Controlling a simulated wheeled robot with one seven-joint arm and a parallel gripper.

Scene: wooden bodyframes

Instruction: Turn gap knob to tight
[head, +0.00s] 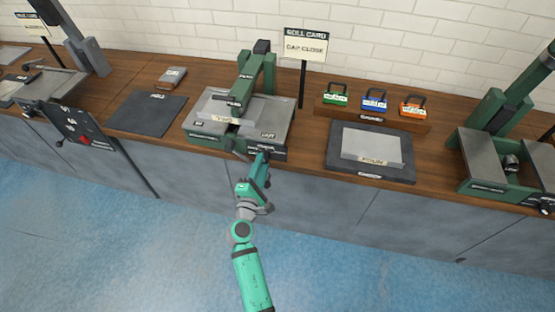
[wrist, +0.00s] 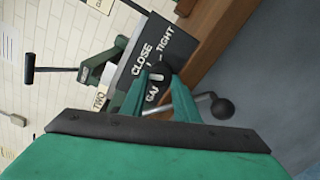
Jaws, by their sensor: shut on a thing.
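The green machine (head: 205,138) stands on the bench at the centre of the head view. Its dark front panel (wrist: 183,47) carries the words CLOSE, TIGHT and a partly covered GAP in the wrist view. The gap knob (wrist: 156,74) is a dark round knob with a white mark on this panel. My gripper (head: 262,157) is at the machine's front right edge. In the wrist view its green fingers (wrist: 170,90) are shut on the knob. The fingers hide part of the knob, and I cannot tell which word the mark points to.
A black ball-ended lever (wrist: 222,108) sits close beside my fingers. A crank handle (wrist: 30,70) is farther left. A dark tray (head: 337,165) and small green, blue and orange blocks (head: 374,100) are to the right. The ROLL CARD sign (head: 304,45) reads GAP CLOSE. The floor in front is clear.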

